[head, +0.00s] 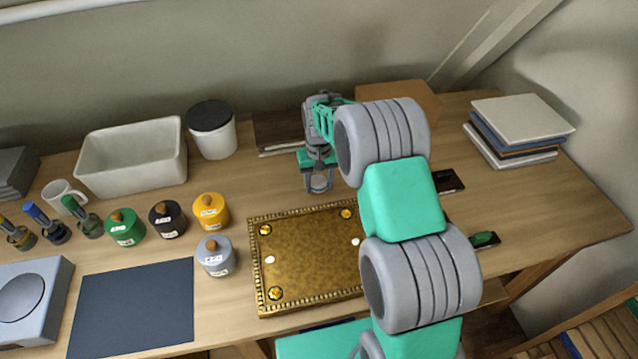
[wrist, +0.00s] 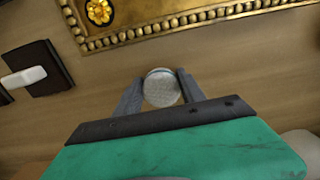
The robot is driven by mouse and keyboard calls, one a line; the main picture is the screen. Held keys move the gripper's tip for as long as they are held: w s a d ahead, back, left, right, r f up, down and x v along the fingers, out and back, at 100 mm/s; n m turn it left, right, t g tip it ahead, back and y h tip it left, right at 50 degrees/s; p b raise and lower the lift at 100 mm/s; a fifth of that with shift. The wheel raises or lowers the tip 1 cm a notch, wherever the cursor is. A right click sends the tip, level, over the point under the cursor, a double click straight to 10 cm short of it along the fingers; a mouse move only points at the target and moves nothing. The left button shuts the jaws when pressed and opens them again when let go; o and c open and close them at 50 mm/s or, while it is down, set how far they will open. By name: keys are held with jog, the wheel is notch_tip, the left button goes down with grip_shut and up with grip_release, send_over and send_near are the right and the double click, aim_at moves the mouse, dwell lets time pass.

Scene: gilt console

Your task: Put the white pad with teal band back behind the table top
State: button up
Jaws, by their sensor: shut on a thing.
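The white pad (wrist: 161,88) is a pale round disc between the two fingertips in the wrist view. My gripper (wrist: 160,90) is shut on it. In the head view my gripper (head: 318,188) points down over the wooden table, just beyond the far edge of the gilt panel (head: 310,262), with the pad (head: 320,184) small between its fingers. I cannot tell whether the pad touches the table. The panel has gold rosettes at visible corners and white spots on its face; my arm hides its right part.
A dark block (wrist: 40,70) with a white piece lies left in the wrist view. Small lidded jars (head: 210,212), a white bin (head: 133,158) and a black-lidded canister (head: 212,130) stand left. A brown box (head: 400,94) is behind; stacked books (head: 515,130) are right. Bare wood surrounds my gripper.

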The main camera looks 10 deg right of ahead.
aim_at(319, 183)
jog(key=shift+f, duration=0.6)
jog(key=shift+f, duration=0.1)
jog(key=shift+f, duration=0.15)
jog(key=o, duration=1.3)
notch_tip(319, 183, up, 12)
jog(key=b, duration=0.2)
jog(key=s+r+t, duration=0.2)
jog(key=s+r, duration=0.7)
jog(key=s, duration=0.7)
jog(key=s+f+t, duration=0.1)
jog(key=s, duration=0.3)
jog(key=s+t, duration=0.1)
jog(key=s, duration=0.3)
jog(key=shift+f, duration=0.2)
